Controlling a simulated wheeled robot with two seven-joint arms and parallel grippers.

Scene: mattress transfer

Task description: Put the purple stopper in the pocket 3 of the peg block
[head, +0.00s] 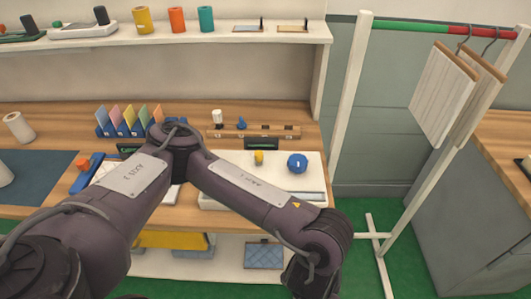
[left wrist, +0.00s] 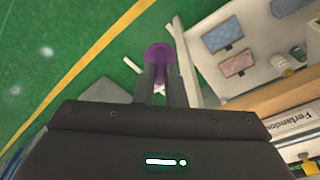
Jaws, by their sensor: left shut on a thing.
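The purple stopper (left wrist: 160,52) is between the fingertips of my left gripper (left wrist: 163,75) in the left wrist view, held over the green floor. In the head view my left arm reaches across the bench and bends down at the lower right. Its fingers and the stopper are hidden there. The peg block (head: 255,131) is a long wooden bar at the back of the bench. A white-topped peg (head: 217,117) and a blue stopper (head: 241,122) stand in its left part. Its right part has no pegs. The pocket numbers are too small to read. My right gripper is not in view.
A white board (head: 315,170) with a blue ball (head: 297,163) and a yellow piece (head: 259,157) lies before the block. A white rack (head: 352,110) with hanging panels stands right of the bench. A card holder (head: 128,128) is left of the block.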

